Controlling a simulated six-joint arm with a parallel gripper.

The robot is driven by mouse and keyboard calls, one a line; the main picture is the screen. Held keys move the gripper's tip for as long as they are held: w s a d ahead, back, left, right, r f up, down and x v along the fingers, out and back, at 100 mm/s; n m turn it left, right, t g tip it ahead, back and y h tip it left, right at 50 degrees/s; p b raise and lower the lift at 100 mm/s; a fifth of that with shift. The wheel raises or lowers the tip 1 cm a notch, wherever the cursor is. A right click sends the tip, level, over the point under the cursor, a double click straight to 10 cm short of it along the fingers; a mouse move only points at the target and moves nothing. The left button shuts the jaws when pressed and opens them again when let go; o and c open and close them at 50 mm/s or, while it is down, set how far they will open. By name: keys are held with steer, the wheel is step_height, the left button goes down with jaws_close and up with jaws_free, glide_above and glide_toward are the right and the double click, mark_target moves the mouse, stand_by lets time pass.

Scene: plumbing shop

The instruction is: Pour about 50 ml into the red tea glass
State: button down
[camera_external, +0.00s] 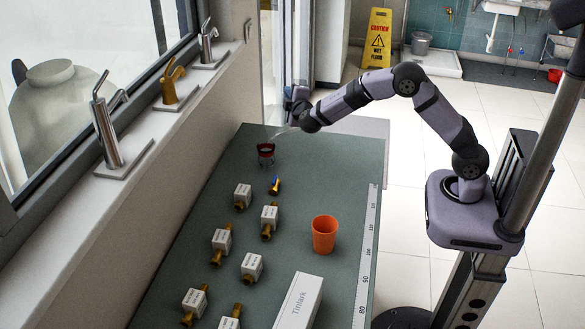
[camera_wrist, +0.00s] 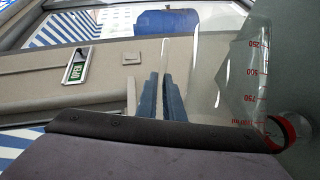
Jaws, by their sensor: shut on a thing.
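The red tea glass (camera_external: 265,149) stands at the far end of the green bench, with a red band round it. In the wrist view its red rim (camera_wrist: 291,129) shows at the lower right. A clear measuring jug (camera_wrist: 246,68) with red marks is beside my fingers and looks tilted, its 1000 ml end by the glass. It is faint in the external view (camera_external: 281,130), just above the glass. My gripper (camera_external: 294,112) is shut on the jug; its blue fingers (camera_wrist: 162,97) show in the wrist view. I cannot make out the liquid level or any stream.
An orange cup (camera_external: 324,236), several white-boxed brass valves (camera_external: 243,196), a small blue-and-yellow item (camera_external: 274,186) and a long white box (camera_external: 299,301) are on the bench. A measuring strip (camera_external: 367,258) runs along its right edge. A window ledge with taps (camera_external: 178,88) borders the left.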

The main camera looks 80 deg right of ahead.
steer(key=shift+w+a+r+n, duration=0.3)
steer(key=shift+w+a, duration=0.1)
steer(key=shift+a, duration=0.1)
stand_by(1.5)
steer(key=shift+m, duration=0.8)
steer(key=s+d, duration=0.1)
steer(key=s+d+f, duration=0.1)
steer(key=s+d, duration=0.1)
steer(key=shift+d+f, duration=0.1)
steer(key=shift+f, duration=0.1)
steer(key=f+b, duration=0.1)
steer(key=b, duration=0.2)
steer(key=shift+s+d+f+m+y, duration=0.1)
steer(key=shift+d+f+m+y, duration=0.2)
steer(key=shift+f+y, duration=0.1)
steer(key=shift+s+d+b, duration=0.1)
steer(key=shift+s+b, duration=0.1)
steer(key=shift+b, duration=0.4)
steer(key=shift+r, duration=0.15)
steer(key=shift+s+d+m+b, duration=0.1)
steer(key=shift+m+b, duration=0.2)
steer(key=shift+b, duration=0.1)
